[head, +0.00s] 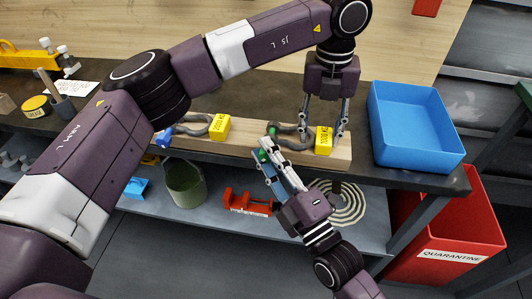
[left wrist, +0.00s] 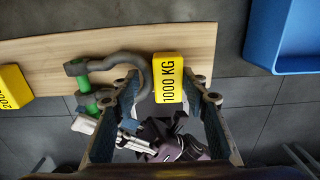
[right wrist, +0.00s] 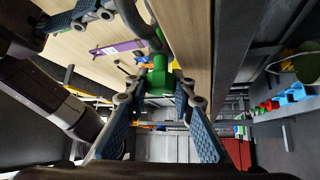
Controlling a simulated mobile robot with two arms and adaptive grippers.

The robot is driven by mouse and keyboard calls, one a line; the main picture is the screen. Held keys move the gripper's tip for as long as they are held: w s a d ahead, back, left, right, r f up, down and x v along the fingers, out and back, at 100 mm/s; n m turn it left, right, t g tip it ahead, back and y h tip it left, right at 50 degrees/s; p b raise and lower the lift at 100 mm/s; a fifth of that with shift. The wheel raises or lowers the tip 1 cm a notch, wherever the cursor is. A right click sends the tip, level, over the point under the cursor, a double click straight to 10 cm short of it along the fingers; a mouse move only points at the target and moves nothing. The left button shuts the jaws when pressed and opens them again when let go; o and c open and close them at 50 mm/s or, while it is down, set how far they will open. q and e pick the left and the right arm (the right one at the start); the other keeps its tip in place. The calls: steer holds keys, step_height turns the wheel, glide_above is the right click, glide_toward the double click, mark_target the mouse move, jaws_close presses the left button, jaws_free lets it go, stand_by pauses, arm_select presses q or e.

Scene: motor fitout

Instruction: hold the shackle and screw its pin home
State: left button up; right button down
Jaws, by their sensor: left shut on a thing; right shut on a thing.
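The grey shackle (head: 289,129) stands on the wooden board, with a yellow 1000 KG block (head: 323,140) at its bow end. It also shows in the left wrist view (left wrist: 103,67). My left gripper (head: 326,128) comes down from above, its fingers either side of the yellow block end. The shackle's green pin (head: 268,152) crosses the open end; its green head shows in the right wrist view (right wrist: 158,82). My right gripper (head: 267,154) reaches up from below the board's front edge, shut on the pin head. How deep the thread sits is hidden.
A second shackle (head: 193,128) with a blue pin and a yellow 2000 KG block (head: 219,127) stands left on the same wooden board (head: 250,149). A blue bin (head: 415,125) is close on the right. A red quarantine bin (head: 455,235) and a lower shelf lie below.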

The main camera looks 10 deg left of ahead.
steer(key=m+t, duration=0.4)
steer(key=m, duration=0.1)
steer(key=shift+f+h, duration=0.15)
steer(key=shift+h, duration=0.15)
steer(key=shift+m+t+h, duration=1.1)
steer(key=shift+m+t, duration=0.1)
steer(key=shift+m, duration=0.85)
steer(key=shift+m+t+h, duration=1.1)
steer(key=shift+m+t, duration=0.1)
steer(key=shift+m, duration=0.85)
steer(key=shift+m+h, duration=0.3)
steer(key=shift+h, duration=0.1)
steer(key=c, duration=1.6)
jaws_free()
steer(key=v, duration=1.2)
steer(key=shift+w+f, duration=0.1)
